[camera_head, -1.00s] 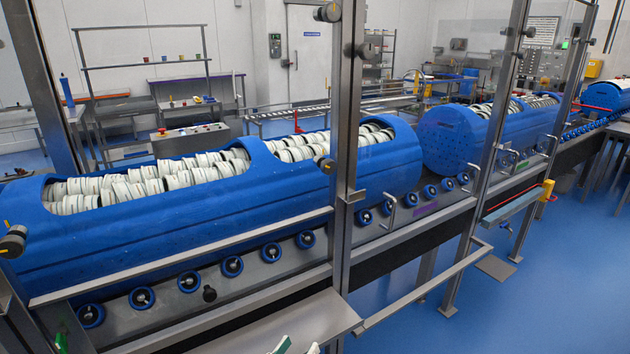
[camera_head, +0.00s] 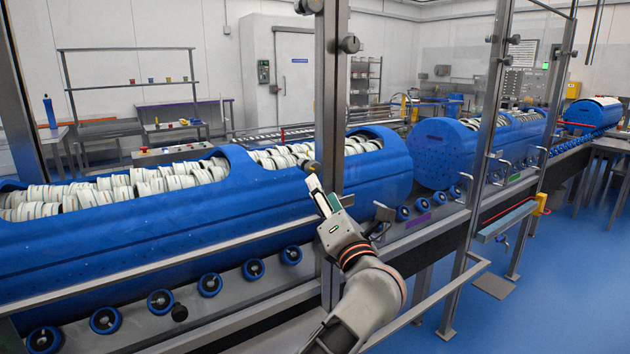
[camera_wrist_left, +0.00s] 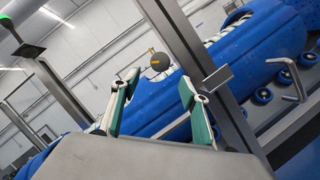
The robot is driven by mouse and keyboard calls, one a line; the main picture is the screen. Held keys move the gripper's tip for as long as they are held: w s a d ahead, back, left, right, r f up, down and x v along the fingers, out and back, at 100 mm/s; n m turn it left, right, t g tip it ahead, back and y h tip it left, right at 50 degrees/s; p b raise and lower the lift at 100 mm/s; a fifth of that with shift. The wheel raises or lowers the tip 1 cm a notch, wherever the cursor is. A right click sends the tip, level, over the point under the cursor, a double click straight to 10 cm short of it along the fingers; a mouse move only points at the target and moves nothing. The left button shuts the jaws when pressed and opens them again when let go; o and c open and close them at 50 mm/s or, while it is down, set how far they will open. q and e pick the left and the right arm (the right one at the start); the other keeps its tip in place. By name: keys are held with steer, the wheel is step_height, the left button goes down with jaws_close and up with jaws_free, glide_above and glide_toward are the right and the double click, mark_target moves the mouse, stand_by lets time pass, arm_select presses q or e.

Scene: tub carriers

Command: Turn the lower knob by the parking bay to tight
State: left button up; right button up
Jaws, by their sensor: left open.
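A dark round knob (camera_head: 311,167) sits low on the near steel post. In the left wrist view a round grey knob (camera_wrist_left: 159,62) with a small yellow mark shows beyond and between the fingertips, apart from them; it looks like the same one. My left gripper (camera_head: 324,193) is raised in front of the post, just below the knob in the head view. In the left wrist view my left gripper (camera_wrist_left: 160,82) has its green-and-white fingers spread with nothing between them. An upper knob (camera_head: 308,6) is at the picture's top edge. My right gripper is not in view.
The steel post (camera_head: 333,110) stands close to my gripper, with a bracket plate (camera_wrist_left: 216,79) on it. Behind are blue tubs (camera_head: 230,215) filled with white rings, on a roller conveyor. A rail (camera_head: 430,310) runs at the front right. Blue floor (camera_head: 545,300) is open to the right.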

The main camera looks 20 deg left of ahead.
mark_target(311, 168)
arm_select(q)
steer(key=x, duration=0.7)
steer(key=shift+w+a, duration=0.2)
steer(key=shift+w, duration=0.05)
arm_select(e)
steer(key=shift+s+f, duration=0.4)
arm_select(q)
steer(key=shift+r, duration=0.1)
